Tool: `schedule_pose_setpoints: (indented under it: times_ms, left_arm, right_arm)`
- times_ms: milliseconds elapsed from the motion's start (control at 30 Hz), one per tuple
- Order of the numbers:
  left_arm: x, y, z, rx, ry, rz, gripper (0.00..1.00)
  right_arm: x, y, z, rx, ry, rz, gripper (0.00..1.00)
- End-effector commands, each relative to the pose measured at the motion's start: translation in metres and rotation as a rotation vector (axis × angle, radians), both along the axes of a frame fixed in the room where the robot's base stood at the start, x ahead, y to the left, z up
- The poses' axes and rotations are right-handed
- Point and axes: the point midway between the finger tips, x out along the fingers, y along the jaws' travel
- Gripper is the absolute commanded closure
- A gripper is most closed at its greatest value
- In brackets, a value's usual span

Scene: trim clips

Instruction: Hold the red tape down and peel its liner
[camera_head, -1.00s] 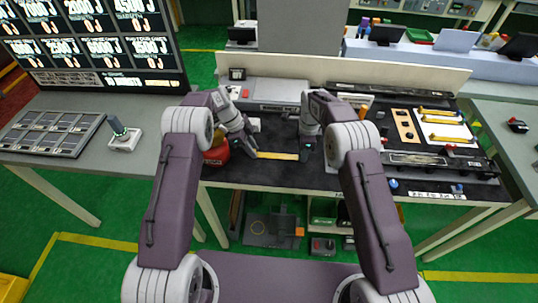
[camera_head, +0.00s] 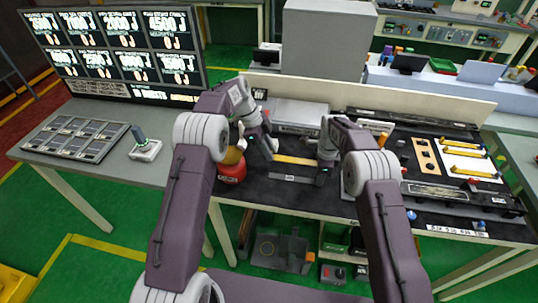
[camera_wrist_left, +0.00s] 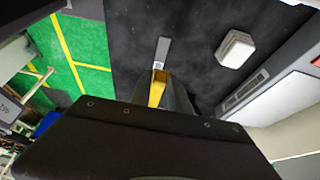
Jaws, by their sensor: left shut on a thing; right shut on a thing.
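A narrow yellow strip (camera_head: 296,160) lies across the dark mat between my two grippers. My left gripper (camera_head: 270,150) is shut at its left end; in the left wrist view the yellow strip (camera_wrist_left: 157,92) shows between the fingers. My right gripper (camera_head: 324,174) is low over the mat at the strip's right end, shut; what its fingers pinch is largely hidden. A red round thing (camera_head: 232,174) with an orange-yellow top stands left of my left gripper, partly behind my arm. I cannot make out a red strip of tape.
A flat grey strip (camera_head: 290,178) lies in front of the yellow one. A light grey box (camera_head: 298,113) stands behind. A white block (camera_wrist_left: 235,50) shows in the left wrist view. Trays with yellow bars (camera_head: 465,160) stand right; a low panel (camera_head: 75,138) lies far left.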

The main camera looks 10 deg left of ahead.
Motion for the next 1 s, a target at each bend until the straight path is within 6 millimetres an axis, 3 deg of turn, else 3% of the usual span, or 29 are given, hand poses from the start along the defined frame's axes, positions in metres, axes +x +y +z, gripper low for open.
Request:
schedule_pose_setpoints:
  times_ms: [233,1000]
  left_arm:
    - [0.000,0.000,0.004,0.000,-0.002,0.000,1.00]
    - [0.001,0.000,0.052,-0.002,-0.004,0.001,1.00]
  right_arm:
    - [0.000,0.000,0.000,0.000,0.000,0.000,1.00]
    - [-0.001,0.000,-0.001,-0.001,0.002,0.000,1.00]
